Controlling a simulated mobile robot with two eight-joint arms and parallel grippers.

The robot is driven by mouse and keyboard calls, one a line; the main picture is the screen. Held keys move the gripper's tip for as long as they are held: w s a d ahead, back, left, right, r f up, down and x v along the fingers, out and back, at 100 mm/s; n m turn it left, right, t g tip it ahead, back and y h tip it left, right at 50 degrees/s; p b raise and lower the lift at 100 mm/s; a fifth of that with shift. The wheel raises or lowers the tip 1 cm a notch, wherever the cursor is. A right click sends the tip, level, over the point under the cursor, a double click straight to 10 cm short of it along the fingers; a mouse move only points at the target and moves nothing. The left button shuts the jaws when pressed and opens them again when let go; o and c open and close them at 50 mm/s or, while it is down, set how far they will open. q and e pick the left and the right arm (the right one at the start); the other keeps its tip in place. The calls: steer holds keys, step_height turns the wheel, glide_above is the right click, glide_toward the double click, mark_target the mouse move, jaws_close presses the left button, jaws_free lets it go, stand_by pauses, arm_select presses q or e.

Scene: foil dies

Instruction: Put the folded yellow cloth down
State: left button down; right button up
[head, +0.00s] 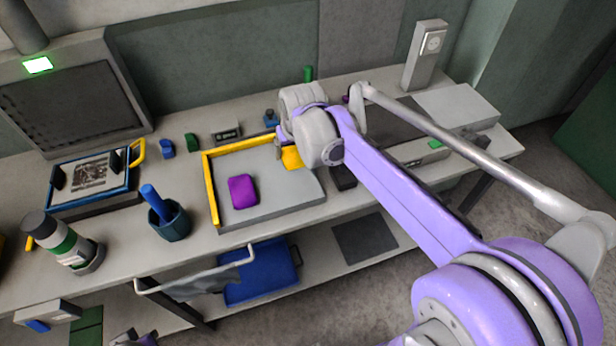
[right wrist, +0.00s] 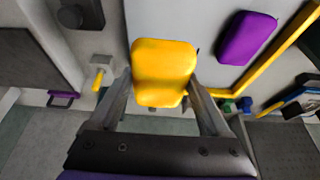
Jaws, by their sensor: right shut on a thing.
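The folded yellow cloth (right wrist: 163,72) is between the two fingers of my right gripper (right wrist: 161,92) in the right wrist view. The right gripper is shut on it. In the head view the cloth (head: 292,158) shows partly at the right part of the grey tray with a yellow edge (head: 284,190), and my right gripper's wrist hides the rest. I cannot tell whether the cloth touches the tray. My left gripper is not clearly in view.
A folded purple cloth (head: 243,191) lies on the tray's left part. A teal cup (head: 170,224) with a blue handle stands left of the tray, near a striped bottle (head: 62,243). A blue-framed picture plate (head: 93,180) lies farther left. A white box (head: 456,106) is at the right.

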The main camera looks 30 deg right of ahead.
steer(key=shift+s+d, duration=0.1)
steer(key=shift+d, duration=0.05)
steer(key=shift+f, duration=0.4)
glide_above(295, 180)
steer(key=f, duration=0.4)
steer(key=shift+s+f, duration=0.15)
steer(key=shift+s, duration=0.2)
steer(key=shift+f+b, duration=0.4)
steer(key=shift+f, duration=2.05)
steer(key=shift+f, duration=0.25)
steer(key=o, duration=1)
steer(key=shift+s, duration=0.15)
